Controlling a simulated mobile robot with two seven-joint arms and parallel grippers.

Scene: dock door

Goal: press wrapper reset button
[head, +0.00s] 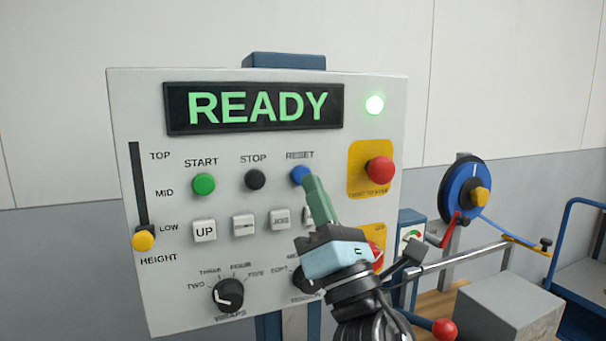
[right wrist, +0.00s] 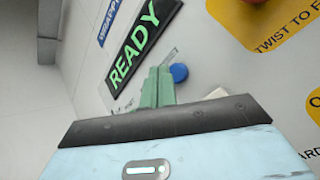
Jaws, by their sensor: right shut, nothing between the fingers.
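The blue reset button (head: 300,175) sits under the RESET label on the white control panel (head: 240,300). The display (head: 254,108) reads READY in green, and a green lamp (head: 374,105) glows at its right. My right gripper (head: 312,183) is shut and empty, its green fingertips right by the blue button's lower right edge in the head view. In the right wrist view the blue button (right wrist: 179,72) shows just right of the shut fingers (right wrist: 158,85). I cannot tell whether they touch it. My left gripper is not in view.
A green start button (head: 204,183) and black stop button (head: 255,179) are left of the reset button. A red mushroom button (head: 380,170) on a yellow plate is at its right. A blue reel (head: 465,195) and grey box (head: 508,315) stand right of the panel.

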